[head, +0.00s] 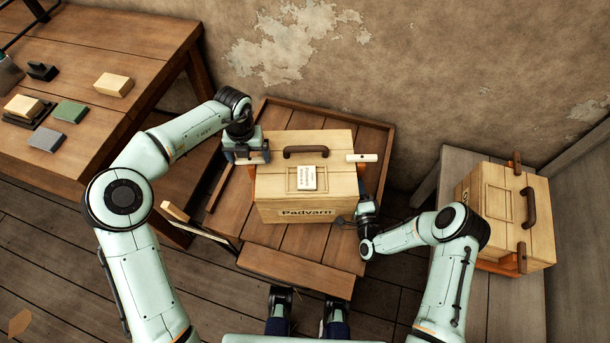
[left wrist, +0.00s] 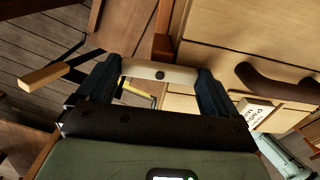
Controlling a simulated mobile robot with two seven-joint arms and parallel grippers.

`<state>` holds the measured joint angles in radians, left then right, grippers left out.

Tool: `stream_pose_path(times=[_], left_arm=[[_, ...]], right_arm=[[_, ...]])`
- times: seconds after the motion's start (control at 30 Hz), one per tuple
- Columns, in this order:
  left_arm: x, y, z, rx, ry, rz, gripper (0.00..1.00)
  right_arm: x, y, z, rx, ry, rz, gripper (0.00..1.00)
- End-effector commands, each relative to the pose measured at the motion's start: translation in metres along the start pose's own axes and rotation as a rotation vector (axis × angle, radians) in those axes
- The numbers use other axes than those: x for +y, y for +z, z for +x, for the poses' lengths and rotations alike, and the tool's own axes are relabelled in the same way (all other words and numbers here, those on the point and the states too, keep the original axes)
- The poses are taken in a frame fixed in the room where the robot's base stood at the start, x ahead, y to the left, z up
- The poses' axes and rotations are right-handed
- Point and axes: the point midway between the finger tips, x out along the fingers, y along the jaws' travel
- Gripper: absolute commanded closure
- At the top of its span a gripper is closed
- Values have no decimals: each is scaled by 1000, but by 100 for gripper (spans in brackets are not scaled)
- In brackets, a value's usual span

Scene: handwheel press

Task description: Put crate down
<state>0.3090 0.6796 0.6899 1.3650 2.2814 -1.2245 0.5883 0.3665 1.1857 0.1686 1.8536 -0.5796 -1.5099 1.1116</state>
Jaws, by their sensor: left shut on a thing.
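The light wooden crate (head: 292,211) marked "Padvarn" has a dark top handle and a pale label. It sits over the brown wooden cart (head: 345,250), level; I cannot tell whether its bottom touches the boards. My left gripper (head: 254,155) is at the crate's left side, shut on its pale side bar. In the left wrist view the bar (left wrist: 160,72) lies between the fingers, and the crate (left wrist: 225,55) fills the upper right. The right side bar (head: 362,157) is free. My right gripper (head: 362,212) is by the crate's front right corner; its jaws are not clear.
A workbench (head: 130,35) at the left carries small blocks and pads. A second crate (head: 508,215) with a dark handle stands on a grey bench (head: 440,185) at the right. The cart has a raised rim and a push bar at its left front. A plaster wall is behind.

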Motion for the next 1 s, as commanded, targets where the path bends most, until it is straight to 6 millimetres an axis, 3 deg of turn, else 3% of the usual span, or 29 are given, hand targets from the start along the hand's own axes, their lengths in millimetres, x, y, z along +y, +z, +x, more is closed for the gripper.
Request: stream_pose_path(times=[0.47, 1.0], left_arm=[[1, 1, 1, -6, 1, -1, 92], [1, -2, 26, 2, 2, -1, 92]], right_arm=[[-1, -1, 1, 3, -13, -1, 100], [25, 0, -2, 3, -6, 1, 100]])
